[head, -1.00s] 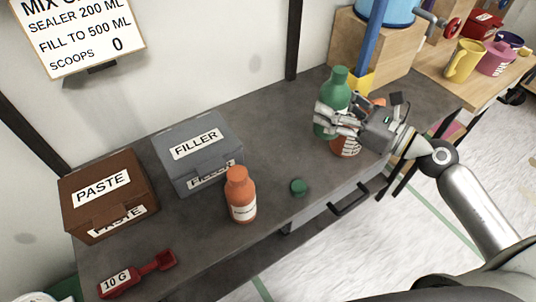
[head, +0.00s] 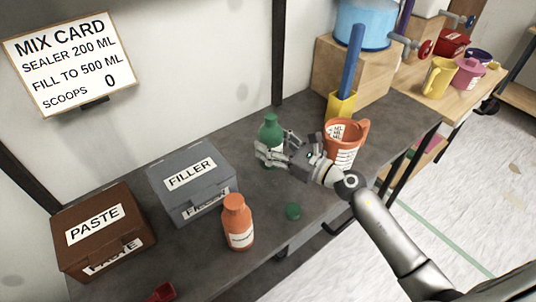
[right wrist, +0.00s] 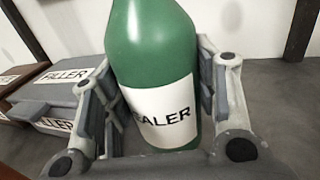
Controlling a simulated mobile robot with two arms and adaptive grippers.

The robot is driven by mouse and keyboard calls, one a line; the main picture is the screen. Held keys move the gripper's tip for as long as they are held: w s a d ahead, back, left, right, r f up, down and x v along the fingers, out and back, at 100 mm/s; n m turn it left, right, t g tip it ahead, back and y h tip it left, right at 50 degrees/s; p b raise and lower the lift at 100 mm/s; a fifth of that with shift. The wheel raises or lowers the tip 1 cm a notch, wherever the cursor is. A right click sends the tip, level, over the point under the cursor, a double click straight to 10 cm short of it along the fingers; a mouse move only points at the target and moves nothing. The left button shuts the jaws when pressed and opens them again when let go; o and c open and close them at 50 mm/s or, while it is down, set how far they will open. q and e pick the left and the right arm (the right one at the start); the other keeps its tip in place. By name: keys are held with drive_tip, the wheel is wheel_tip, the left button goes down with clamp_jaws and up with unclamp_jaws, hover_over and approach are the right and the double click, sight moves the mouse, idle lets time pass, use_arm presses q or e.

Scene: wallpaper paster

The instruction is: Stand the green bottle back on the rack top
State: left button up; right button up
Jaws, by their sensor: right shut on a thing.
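The green bottle (head: 271,131) is upright at the middle of the grey rack top (head: 310,110). Its white label, partly hidden, ends in "ALER" in the right wrist view, where the bottle (right wrist: 155,50) stands between both fingers. My right gripper (head: 274,156) is shut on it from the front right. I cannot tell whether its base touches the top. My left gripper is not in view.
An orange bottle (head: 237,224), grey FILLER box (head: 192,182) and brown PASTE box (head: 98,232) stand to the left. An orange measuring jug (head: 343,146) and a yellow holder (head: 340,105) stand to the right. Bare top lies between the FILLER box and the green bottle.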

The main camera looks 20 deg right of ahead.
drive_tip(key=shift+w+a+f, duration=0.3)
drive_tip(key=shift+w+f, duration=0.05)
drive_tip(key=shift+f, duration=0.2)
drive_tip(key=shift+w+a+f+b, duration=0.1)
drive_tip(key=shift+f+b, duration=0.25)
drive_tip(key=shift+f, duration=1.35)
drive_tip(key=shift+f, duration=0.2)
drive_tip(key=o, duration=1.3)
drive_tip(key=shift+r, duration=0.1)
